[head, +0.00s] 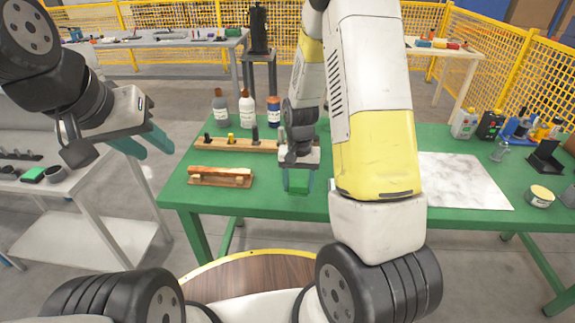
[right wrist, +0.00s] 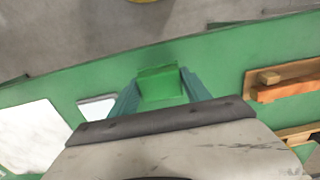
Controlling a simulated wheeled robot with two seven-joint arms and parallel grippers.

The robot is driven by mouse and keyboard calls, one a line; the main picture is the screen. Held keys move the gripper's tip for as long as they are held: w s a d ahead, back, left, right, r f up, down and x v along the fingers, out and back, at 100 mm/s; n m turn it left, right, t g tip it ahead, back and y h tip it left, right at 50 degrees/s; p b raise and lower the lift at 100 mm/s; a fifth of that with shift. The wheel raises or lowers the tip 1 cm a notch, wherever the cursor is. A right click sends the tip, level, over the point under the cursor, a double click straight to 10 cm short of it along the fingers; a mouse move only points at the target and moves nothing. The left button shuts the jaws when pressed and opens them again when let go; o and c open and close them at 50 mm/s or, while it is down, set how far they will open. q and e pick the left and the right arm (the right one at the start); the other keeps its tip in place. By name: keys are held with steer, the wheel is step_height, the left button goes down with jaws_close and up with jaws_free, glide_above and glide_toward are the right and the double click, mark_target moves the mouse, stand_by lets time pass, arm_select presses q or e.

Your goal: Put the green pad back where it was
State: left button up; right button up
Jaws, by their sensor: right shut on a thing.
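The green pad (head: 298,183) is between the teal fingers of my right gripper (head: 298,186), over the near part of the green table. The pad also shows in the right wrist view (right wrist: 160,86), with a finger on each side of it, and my right gripper (right wrist: 162,98) is shut on it. The gap between pad and tabletop is hard to judge, green on green. My left gripper (head: 152,147) is open and empty, out to the left of the green table, with its two teal fingers apart.
On the green table (head: 262,203) are a wooden block (head: 220,176), a longer wooden rack (head: 245,145), several bottles (head: 247,108) and a marbled sheet (head: 462,181). A white side table (head: 100,185) stands left, with a green block (head: 33,174). A round tin (head: 540,196) is at right.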

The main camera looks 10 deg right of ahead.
mark_target(296, 180)
steer(key=w, duration=0.6)
steer(key=shift+w+d+f, duration=0.1)
steer(key=shift+d+f, duration=0.2)
steer(key=shift+w+f, duration=0.2)
steer(key=shift+w, duration=0.05)
steer(key=shift+f, duration=1.6)
steer(key=shift+f, duration=0.15)
steer(key=o, duration=1.3)
